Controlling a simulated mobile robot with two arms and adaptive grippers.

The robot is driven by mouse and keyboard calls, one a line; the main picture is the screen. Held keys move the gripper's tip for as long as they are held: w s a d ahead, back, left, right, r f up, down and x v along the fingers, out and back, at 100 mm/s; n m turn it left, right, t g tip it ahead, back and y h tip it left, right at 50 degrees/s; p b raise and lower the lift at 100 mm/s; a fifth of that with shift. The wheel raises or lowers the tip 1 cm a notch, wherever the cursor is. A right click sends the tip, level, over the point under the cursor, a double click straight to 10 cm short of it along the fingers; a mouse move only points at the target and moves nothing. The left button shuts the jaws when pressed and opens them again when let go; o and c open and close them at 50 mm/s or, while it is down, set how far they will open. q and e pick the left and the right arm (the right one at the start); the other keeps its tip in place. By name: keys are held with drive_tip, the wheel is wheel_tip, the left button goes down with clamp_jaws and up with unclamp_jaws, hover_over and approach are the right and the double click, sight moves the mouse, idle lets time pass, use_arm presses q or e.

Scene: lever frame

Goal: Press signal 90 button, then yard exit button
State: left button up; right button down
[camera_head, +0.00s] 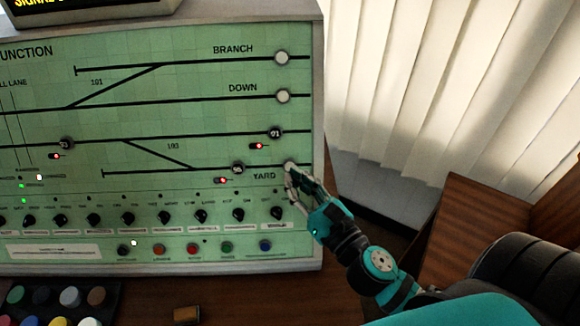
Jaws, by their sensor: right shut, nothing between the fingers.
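The green track panel (215,120) stands upright in front of me. A dark round button (238,169) sits on the lowest track line, left of the YARD label; its number is too blurred to read surely. A small red light (222,180) glows below it. The pale yard exit button (290,164) is at the right end of that line. My right gripper (291,178) is shut and empty, its fingertips at this button and partly covering it. I cannot tell whether they touch it. My left gripper is not in view.
Pale exit buttons for BRANCH (282,58) and DOWN (283,96) are above, with button 91 (275,132) between DOWN and YARD. A row of black knobs (200,216) runs below. A dark tray of coloured caps (60,300) lies at lower left. Blinds (440,80) hang at right.

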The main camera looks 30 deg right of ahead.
sight(290, 166)
drive_tip(key=w+f, duration=0.1)
drive_tip(key=w+d, duration=0.1)
drive_tip(key=w, duration=0.1)
drive_tip(key=w+d+f+b, duration=0.1)
drive_tip(key=shift+w+f, duration=0.25)
drive_tip(key=shift+f, duration=0.1)
idle(1.2)
drive_tip(key=shift+w+d+f, duration=0.1)
drive_tip(key=shift+w+d, duration=0.05)
drive_tip(key=shift+w+f, duration=0.1)
drive_tip(key=shift+w, duration=0.1)
drive_tip(key=shift+w+d+f, duration=0.2)
drive_tip(key=shift+w+d, duration=0.05)
drive_tip(key=shift+w, duration=0.1)
idle(0.8)
drive_tip(key=shift+s, duration=0.1)
drive_tip(key=shift+s+a+r, duration=0.35)
drive_tip(key=shift+s+r, duration=0.05)
drive_tip(key=shift+s, duration=0.2)
